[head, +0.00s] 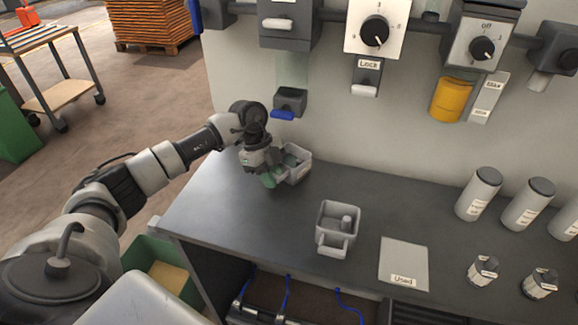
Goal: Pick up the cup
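My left gripper (267,168) reaches down over the worktop's back left part, at the near left side of a small grey open bin (299,171). A green piece (269,180) shows at the gripper's lower end, and a greenish patch shows inside the bin. I cannot tell whether these are finger pads or a cup. The gripper hides part of the bin, and its finger gap is not clear. A second grey bin (323,238) stands nearer the front, with a small grey cylinder (346,223) in it. No cup is clearly recognisable. My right gripper is out of view.
A dispenser with a blue lever (283,115) hangs on the wall above the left gripper. A sheet marked "Used" (403,263) lies on the worktop (215,215). Several grey canisters (479,194) and small jars (482,270) stand at the right. The front left worktop is clear.

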